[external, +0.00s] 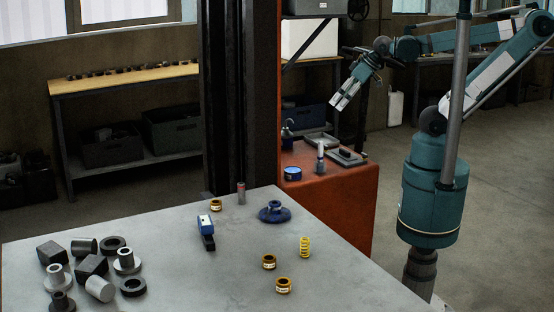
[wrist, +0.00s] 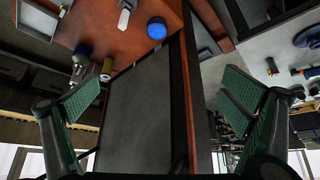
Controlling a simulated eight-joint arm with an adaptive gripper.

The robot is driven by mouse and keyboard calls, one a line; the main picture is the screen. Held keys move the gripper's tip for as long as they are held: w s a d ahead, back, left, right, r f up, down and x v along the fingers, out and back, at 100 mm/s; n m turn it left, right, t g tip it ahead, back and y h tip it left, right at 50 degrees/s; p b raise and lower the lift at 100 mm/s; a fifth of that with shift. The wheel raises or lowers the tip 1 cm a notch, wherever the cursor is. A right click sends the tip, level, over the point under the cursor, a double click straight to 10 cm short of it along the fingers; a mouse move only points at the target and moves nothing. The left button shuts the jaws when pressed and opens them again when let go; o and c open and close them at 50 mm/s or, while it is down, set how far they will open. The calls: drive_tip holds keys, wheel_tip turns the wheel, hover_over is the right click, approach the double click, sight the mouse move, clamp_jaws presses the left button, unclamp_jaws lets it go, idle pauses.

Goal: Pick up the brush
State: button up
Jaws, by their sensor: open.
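I cannot pick out a brush for sure. A slim upright piece with a pale top (external: 320,157) stands on the red cabinet and may be it. A pale slim piece (wrist: 125,15) also shows at the top of the wrist view, perhaps the same one. My gripper (external: 342,97) is in the air above and behind the cabinet, apart from everything. In the wrist view its two green-padded fingers (wrist: 160,88) are wide apart with nothing between them.
The red cabinet (external: 340,200) holds a blue can (external: 293,174) and a flat dark tray (external: 346,157). The grey table (external: 150,255) in front carries a blue flanged disc (external: 274,212), a yellow spring (external: 305,247), brass rings and several grey parts. A dark post (external: 240,100) stands behind the table.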

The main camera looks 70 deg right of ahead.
drive_tip(key=c, duration=2.3)
drive_tip(key=shift+f, duration=0.1)
drive_tip(key=shift+w+d+f+m+g+h+b, duration=0.65)
drive_tip(key=shift+w+d+f+m, duration=0.95)
drive_tip(key=shift+f, duration=1.95)
drive_tip(key=shift+w+d+f+m+g+h+b, duration=0.35)
drive_tip(key=shift+w+d+f+m+h+b, duration=0.85)
drive_tip(key=shift+f, duration=2.3)
drive_tip(key=shift+w+d+f+m+g+h+b, duration=0.25)
drive_tip(key=shift+w+d+f+m+g+b, duration=0.3)
drive_tip(key=shift+w+d+f+m, duration=2.2)
drive_tip(key=shift+s+a+f+n, duration=0.25)
drive_tip(key=shift+s+f+n, duration=0.15)
drive_tip(key=shift+s+n, duration=0.2)
drive_tip(key=shift+s+a+f+n, duration=0.25)
drive_tip(key=shift+s+f+n, duration=0.2)
drive_tip(key=shift+s, duration=0.15)
